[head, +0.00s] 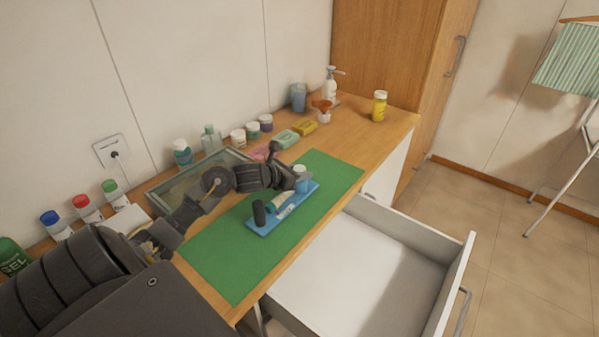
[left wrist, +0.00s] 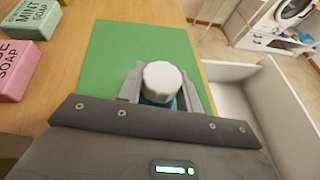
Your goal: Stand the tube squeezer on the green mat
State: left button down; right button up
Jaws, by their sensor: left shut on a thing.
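The tube squeezer (head: 271,227), as I take it, is a long blue base with a black upright cylinder (head: 259,212) at its near end and a pale tube along it. It is over the green mat (head: 218,258); I cannot tell whether it touches or hovers slightly. My left gripper (head: 298,180) is at its far end, shut on a white-capped, blue-bodied part (head: 302,172). In the left wrist view, the white cap (left wrist: 163,82) is between the fingers, with the mat (left wrist: 125,50) beyond. The base is hidden there. My right gripper is out of view.
A glass-topped tray (head: 170,193), soap bars (head: 287,139) and several jars line the wall side. A yellow bottle (head: 378,106) stands at the far end. An open white drawer (head: 350,275) juts out below the counter's right edge. The mat's far part is clear.

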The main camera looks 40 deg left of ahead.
pick_arm(q)
jog(key=c, duration=0.9)
grip_release()
jog(key=shift+c, duration=0.2)
jog(key=shift+r, duration=0.1)
jog(key=b+v, duration=0.2)
jog(key=v, duration=1)
